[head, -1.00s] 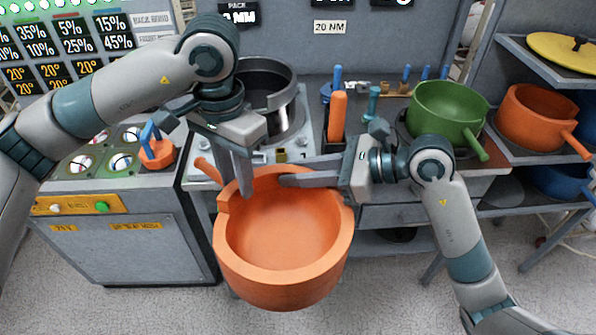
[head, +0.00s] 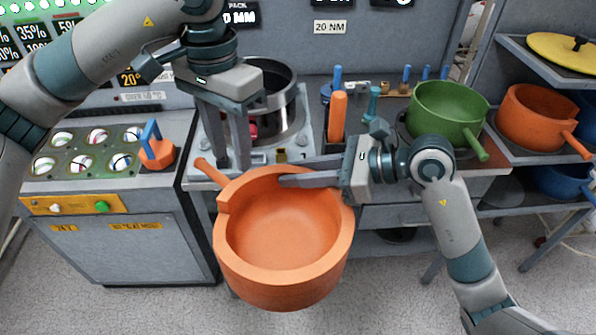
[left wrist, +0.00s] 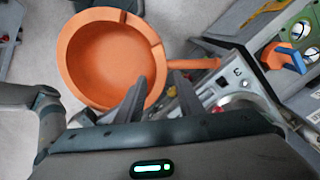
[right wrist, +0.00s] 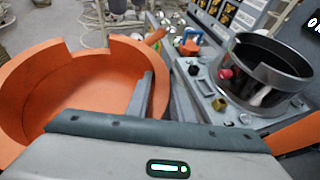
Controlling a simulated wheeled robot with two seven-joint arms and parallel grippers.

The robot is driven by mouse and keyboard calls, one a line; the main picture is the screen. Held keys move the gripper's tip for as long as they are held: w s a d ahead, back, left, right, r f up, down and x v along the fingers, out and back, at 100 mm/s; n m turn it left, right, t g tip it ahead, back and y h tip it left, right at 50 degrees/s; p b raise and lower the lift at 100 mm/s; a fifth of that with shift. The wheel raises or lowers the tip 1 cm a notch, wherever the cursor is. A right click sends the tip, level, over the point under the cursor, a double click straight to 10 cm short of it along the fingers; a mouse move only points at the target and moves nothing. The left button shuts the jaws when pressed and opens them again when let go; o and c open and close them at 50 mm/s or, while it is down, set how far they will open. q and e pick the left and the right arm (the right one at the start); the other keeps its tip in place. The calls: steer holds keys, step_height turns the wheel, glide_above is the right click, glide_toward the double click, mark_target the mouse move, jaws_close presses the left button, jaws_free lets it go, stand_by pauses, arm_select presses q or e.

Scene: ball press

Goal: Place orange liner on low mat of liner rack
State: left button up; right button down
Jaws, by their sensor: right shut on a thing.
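The orange liner (head: 285,240) is a large open bowl with a notched rim and a stub handle toward the upper left. It hangs in front of the bench above the floor. My right gripper (head: 282,174) is shut on its far rim; the rim also shows in the right wrist view (right wrist: 20,75). My left gripper (head: 233,167) is empty, fingers apart and pointing down, just behind the liner near its handle. In the left wrist view the liner (left wrist: 100,60) lies beyond the open fingers. The liner rack (head: 515,150) stands at the right; I cannot tell a bare low mat on it.
Another orange pot (head: 535,118) and a blue pot (head: 562,182) sit on the rack, under a yellow lid (head: 565,50). A green pot (head: 445,110) stands on the bench's right end. A steel cylinder (head: 270,100) is behind my left gripper. Open floor lies in front.

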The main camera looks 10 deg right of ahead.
arm_select(q)
steer(key=shift+r, duration=2.4)
